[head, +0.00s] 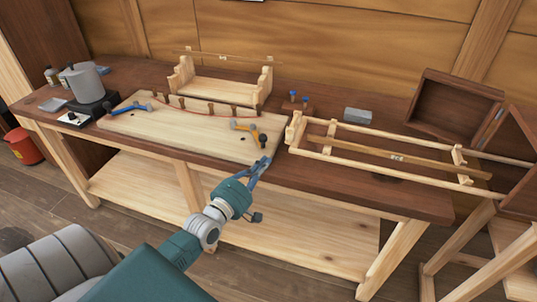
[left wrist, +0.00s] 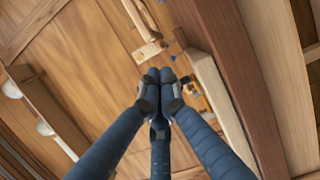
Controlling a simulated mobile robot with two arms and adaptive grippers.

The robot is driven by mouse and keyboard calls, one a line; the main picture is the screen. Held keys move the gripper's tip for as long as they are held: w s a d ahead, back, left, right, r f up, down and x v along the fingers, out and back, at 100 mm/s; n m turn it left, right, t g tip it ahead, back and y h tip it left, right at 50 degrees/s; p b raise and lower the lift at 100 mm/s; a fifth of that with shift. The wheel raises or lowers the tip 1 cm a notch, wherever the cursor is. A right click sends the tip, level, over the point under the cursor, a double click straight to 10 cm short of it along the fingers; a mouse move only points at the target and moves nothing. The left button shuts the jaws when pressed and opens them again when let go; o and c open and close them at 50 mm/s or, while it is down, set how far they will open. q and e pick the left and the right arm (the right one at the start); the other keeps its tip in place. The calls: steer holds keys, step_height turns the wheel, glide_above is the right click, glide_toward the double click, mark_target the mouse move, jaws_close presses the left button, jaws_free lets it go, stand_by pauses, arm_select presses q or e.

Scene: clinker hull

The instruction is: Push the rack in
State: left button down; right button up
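The rack (head: 370,155), a long pale wooden frame with side rails and cross pieces, lies along the right part of the bench. Its left end has an upright end piece (head: 295,128). Its right end reaches to the dark wooden box (head: 446,117) and open door at the right; how it meets the box is unclear. My left gripper (head: 265,161) is just left of and in front of the rack's left end, apart from it. Its fingertips (left wrist: 160,75) are together and nothing shows between them. A pale wooden piece, probably the rack's end (left wrist: 150,49), shows beyond them. My right gripper is out of view.
A pale board (head: 180,127) with clamps and pegs lies left of my gripper. A wooden stand (head: 222,88) is behind it. A grey block (head: 357,115) and small blue-topped items (head: 293,97) sit behind the rack. The open door (head: 520,165) hangs at right.

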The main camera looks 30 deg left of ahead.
arm_select(q)
steer(key=w, duration=0.4)
steer(key=shift+w+d+r+p, duration=0.1)
steer(key=shift+w+p, duration=0.25)
steer(key=shift+w, duration=0.05)
steer(key=w, duration=0.4)
steer(key=shift+w, duration=0.5)
steer(key=shift+f, duration=0.2)
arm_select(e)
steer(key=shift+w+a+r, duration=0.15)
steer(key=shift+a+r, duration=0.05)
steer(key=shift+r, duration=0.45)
